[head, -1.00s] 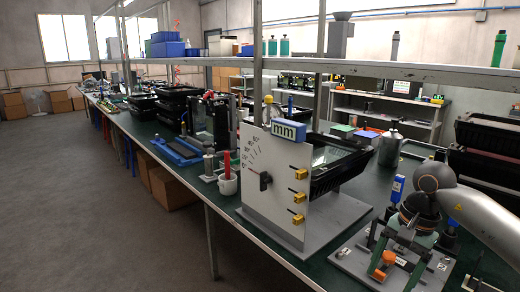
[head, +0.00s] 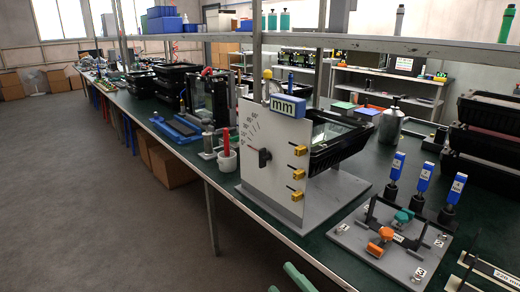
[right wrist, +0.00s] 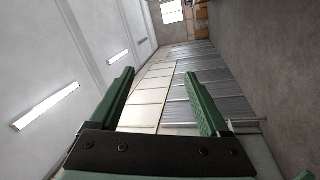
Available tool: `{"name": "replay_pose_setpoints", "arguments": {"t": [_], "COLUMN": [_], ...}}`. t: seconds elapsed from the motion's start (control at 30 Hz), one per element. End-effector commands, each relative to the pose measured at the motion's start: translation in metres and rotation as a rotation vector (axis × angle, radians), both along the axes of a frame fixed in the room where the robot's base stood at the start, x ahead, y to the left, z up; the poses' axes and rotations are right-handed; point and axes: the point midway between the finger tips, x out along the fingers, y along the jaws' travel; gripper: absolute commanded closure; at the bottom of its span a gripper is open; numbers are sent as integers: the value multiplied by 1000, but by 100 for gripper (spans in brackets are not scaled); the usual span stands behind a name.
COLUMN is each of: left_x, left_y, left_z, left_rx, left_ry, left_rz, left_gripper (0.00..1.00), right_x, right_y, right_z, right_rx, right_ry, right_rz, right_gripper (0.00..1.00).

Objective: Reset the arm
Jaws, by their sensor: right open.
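My right gripper (head: 290,278) shows only in part, as green finger pieces at the bottom edge of the head view, in front of the bench. In the right wrist view my right gripper (right wrist: 156,78) has its two green fingers wide apart with nothing between them. My left gripper is in neither view.
The green-topped bench (head: 228,188) runs along the right side. On it stand a white gauge panel (head: 275,155), a grey fixture plate (head: 375,255) with orange and teal knobs, and several blue-topped tools (head: 424,177). The floor (head: 90,210) at left is clear.

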Motion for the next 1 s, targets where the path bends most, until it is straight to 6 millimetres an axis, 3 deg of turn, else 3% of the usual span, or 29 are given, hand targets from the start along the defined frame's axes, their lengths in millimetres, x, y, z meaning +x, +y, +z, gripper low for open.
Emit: {"name": "replay_pose_setpoints", "arguments": {"t": [0.03, 0.2, 0.3, 0.5, 0.57, 0.8, 1.0], "left_x": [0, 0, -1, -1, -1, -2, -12], "left_y": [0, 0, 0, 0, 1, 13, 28], "left_z": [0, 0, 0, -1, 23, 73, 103], "left_rx": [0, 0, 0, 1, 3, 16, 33], "left_ry": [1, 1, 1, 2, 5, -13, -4], "left_rz": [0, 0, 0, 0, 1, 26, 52], "left_gripper": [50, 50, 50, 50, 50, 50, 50], "right_x": [-6, -47, -83, -168, -163, -168, -174], "right_y": [-13, -55, -69, -83, -85, -98, -109], "right_z": [-28, -122, -167, -230, -205, -160, -126], "right_rx": [104, 430, 584, 832, 831, 833, 839], "right_ry": [176, 720, 974, 1382, 1367, 1347, 1331], "right_rz": [-64, -286, -403, -618, -616, -644, -667], "right_gripper": [20, 20, 20, 20, 20, 20, 20]}}
